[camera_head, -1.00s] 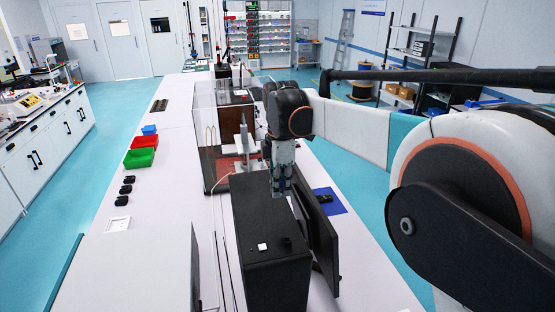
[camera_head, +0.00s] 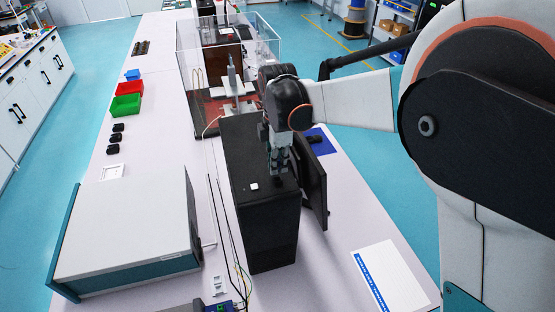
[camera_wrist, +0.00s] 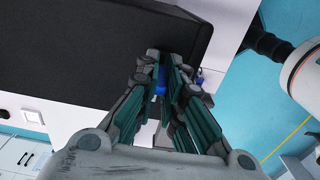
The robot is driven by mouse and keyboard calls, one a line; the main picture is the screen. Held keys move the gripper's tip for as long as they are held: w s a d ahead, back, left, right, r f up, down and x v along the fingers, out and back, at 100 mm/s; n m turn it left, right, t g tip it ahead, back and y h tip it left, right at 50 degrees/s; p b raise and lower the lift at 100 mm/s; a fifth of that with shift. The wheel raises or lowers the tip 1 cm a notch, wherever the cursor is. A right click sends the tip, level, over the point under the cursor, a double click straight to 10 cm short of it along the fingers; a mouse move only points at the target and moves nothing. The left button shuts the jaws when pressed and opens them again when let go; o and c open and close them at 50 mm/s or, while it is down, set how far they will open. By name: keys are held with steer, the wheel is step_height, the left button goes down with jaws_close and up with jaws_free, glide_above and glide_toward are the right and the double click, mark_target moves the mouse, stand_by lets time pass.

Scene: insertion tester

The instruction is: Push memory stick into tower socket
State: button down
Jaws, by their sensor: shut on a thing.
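The black tower (camera_head: 258,215) stands upright on the white bench in the head view. A small white square (camera_head: 254,186) lies on its top; the socket cannot be made out. My gripper (camera_head: 279,172) is pointed down over the tower's top near its right edge, close to the white square. In the wrist view my gripper (camera_wrist: 163,76) is shut on a small blue piece, seemingly the memory stick (camera_wrist: 161,82). The fingers cover most of it. A large black surface (camera_wrist: 90,50), likely the tower, lies beside the fingertips. I cannot tell whether the stick touches it.
A dark monitor (camera_head: 316,190) stands close on the tower's right. A clear-walled case (camera_head: 190,85) is behind it. A large grey box (camera_head: 125,235) stands at the left, with cables (camera_head: 224,225) between. Red and green bins (camera_head: 126,105) lie farther left.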

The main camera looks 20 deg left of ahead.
steer(key=shift+f+b, duration=1.1)
steer(key=shift+f, duration=0.9)
steer(key=c, duration=1.6)
jaws_free()
steer(key=shift+s+d, duration=0.1)
steer(key=shift+c, duration=0.2)
